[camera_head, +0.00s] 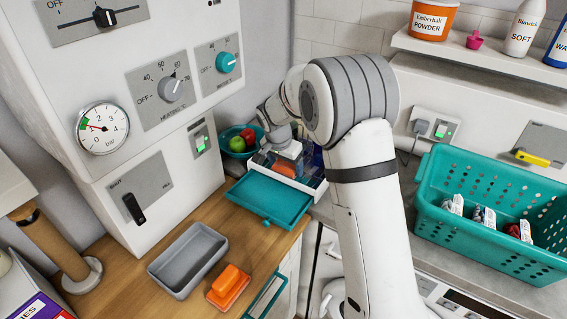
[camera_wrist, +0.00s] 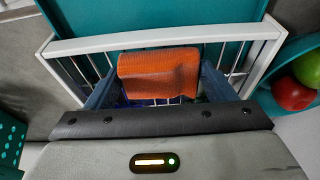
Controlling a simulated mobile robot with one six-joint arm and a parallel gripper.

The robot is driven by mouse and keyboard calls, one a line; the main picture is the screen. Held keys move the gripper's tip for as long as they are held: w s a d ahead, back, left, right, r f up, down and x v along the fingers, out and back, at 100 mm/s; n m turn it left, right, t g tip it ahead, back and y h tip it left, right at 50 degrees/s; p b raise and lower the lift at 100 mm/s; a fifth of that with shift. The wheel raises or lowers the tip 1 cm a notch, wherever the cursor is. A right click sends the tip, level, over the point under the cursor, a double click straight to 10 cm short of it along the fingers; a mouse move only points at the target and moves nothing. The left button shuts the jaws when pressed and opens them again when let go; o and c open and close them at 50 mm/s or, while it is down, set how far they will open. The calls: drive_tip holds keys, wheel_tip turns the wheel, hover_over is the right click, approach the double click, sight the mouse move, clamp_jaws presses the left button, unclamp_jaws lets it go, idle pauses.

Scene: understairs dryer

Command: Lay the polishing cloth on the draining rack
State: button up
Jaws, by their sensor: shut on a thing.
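The orange polishing cloth (camera_wrist: 158,70) is between the blue fingers of my gripper (camera_wrist: 158,86), which is shut on it. The draining rack (camera_wrist: 262,32) has a white frame and thin wires, and lies under and around the cloth in the wrist view. In the head view the rack (camera_head: 312,188) stands at the back of the counter, with my gripper (camera_head: 287,158) over it and a bit of the orange cloth (camera_head: 284,168) showing. I cannot tell whether the cloth touches the wires. My arm hides part of the rack.
A teal tray (camera_head: 268,205) lies right in front of the rack. A teal bowl (camera_head: 233,150) with red and green fruit is to its left. A grey tray (camera_head: 188,260) and an orange object (camera_head: 229,283) stand nearer. A teal basket (camera_head: 480,240) is at right.

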drive_tip(key=shift+f+b, duration=0.2)
drive_tip(key=shift+b, duration=0.1)
drive_tip(key=o, duration=1)
drive_tip(key=shift+r, duration=0.1)
drive_tip(key=shift+r, duration=0.5)
drive_tip(key=v, duration=1.1)
drive_tip(key=s+d+r+n, duration=0.35)
drive_tip(key=s+d, duration=0.65)
drive_tip(key=s, duration=0.4)
drive_tip(key=s+d+f+n, duration=0.1)
drive_tip(key=s, duration=0.5)
drive_tip(key=s+d+f+n+y, duration=0.1)
drive_tip(key=s+d, duration=0.1)
drive_tip(key=s, duration=0.4)
drive_tip(key=s+d+f+n+b, duration=0.1)
drive_tip(key=s, duration=0.4)
drive_tip(key=shift+s+d+t+y, duration=0.3)
drive_tip(key=shift+s+d, duration=0.1)
